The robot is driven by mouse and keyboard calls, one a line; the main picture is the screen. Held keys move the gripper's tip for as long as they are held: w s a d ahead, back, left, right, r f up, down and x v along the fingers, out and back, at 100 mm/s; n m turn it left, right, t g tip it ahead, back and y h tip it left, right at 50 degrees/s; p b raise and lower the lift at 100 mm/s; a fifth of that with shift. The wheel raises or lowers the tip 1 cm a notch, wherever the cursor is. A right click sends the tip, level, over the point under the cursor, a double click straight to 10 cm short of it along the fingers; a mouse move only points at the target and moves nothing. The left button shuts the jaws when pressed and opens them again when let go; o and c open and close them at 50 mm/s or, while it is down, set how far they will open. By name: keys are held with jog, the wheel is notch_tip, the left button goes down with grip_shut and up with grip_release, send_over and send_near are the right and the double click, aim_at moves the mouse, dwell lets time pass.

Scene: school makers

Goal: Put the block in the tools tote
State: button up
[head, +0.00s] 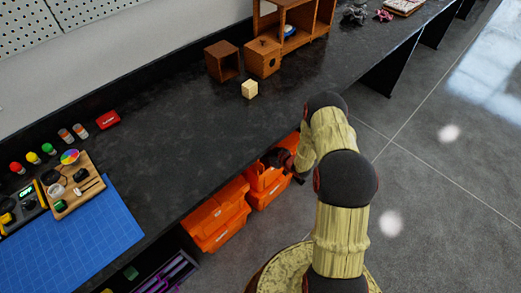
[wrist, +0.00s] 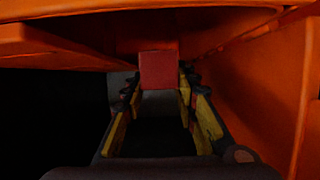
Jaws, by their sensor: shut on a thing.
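A red block (wrist: 158,70) is between the fingertips of my gripper (wrist: 160,84) in the wrist view, and my gripper is shut on it. Orange tote walls (wrist: 255,85) rise above and to the right of it in that view; the left is dark. In the head view my gripper (head: 277,158) is low at the opening of the right orange tote (head: 266,194), under the bench edge. The block is hidden there. Another orange tote (head: 214,228) stands to its left. I cannot read a label showing which is the tools tote.
The dark bench (head: 190,130) overhangs the totes. On it are a pale wooden cube (head: 249,89), wooden boxes (head: 222,61), a blue mat (head: 75,245) and a wooden tray (head: 75,190). Grey floor (head: 440,150) is open at right.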

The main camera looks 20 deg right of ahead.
jog(key=o, duration=1)
jog(key=shift+o, duration=0.4)
jog(key=shift+s+d, duration=0.1)
jog(key=v, duration=1.1)
jog(key=shift+s+r, duration=0.25)
jog(key=shift+s, duration=0.1)
jog(key=shift+d+f, duration=0.1)
jog(key=shift+d, duration=0.05)
